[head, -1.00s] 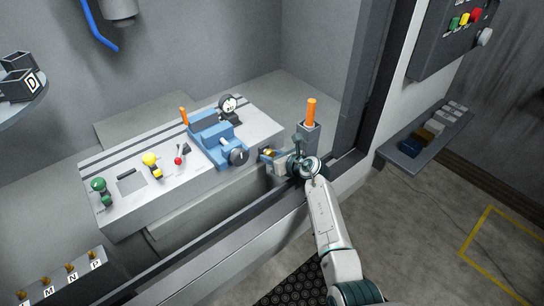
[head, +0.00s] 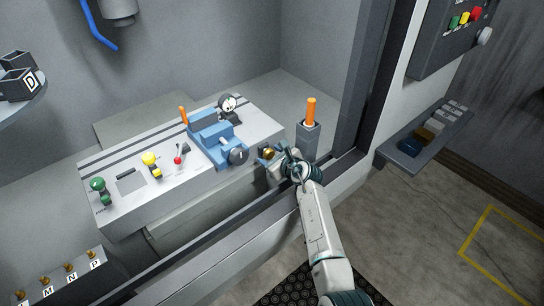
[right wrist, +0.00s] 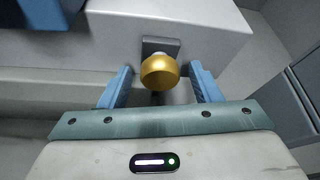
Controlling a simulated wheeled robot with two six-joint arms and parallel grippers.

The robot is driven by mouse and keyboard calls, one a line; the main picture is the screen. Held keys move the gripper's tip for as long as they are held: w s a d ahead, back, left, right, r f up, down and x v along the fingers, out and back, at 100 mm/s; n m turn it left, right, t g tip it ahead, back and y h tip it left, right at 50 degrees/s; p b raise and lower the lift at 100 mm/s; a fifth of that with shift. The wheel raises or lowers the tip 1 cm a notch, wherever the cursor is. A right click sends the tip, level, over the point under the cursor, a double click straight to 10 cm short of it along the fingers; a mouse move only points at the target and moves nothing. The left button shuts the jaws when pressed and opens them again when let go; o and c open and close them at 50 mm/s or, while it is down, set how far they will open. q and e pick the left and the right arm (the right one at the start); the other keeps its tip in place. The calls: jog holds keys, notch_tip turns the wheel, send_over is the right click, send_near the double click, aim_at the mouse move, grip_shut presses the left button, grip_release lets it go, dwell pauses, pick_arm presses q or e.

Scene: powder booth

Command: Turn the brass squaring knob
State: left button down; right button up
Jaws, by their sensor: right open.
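The brass squaring knob (head: 267,153) sticks out from the front right end of the grey bench block; in the right wrist view the round knob (right wrist: 158,72) sits on a dark square mount. My right gripper (head: 272,157) is at the knob in the head view. In the right wrist view its two blue fingers (right wrist: 158,85) are open, one on each side of the knob, with a visible gap on both sides. My left gripper is not in view.
A blue vise (head: 213,140) with a round dark handwheel stands on the bench block (head: 135,200), left of the knob. A grey post with an orange handle (head: 311,112) stands just right of my gripper. The booth sill (head: 215,245) runs below my arm.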

jog(key=shift+s+d, duration=0.1)
jog(key=shift+b+v, duration=1)
jog(key=shift+v, duration=4.3)
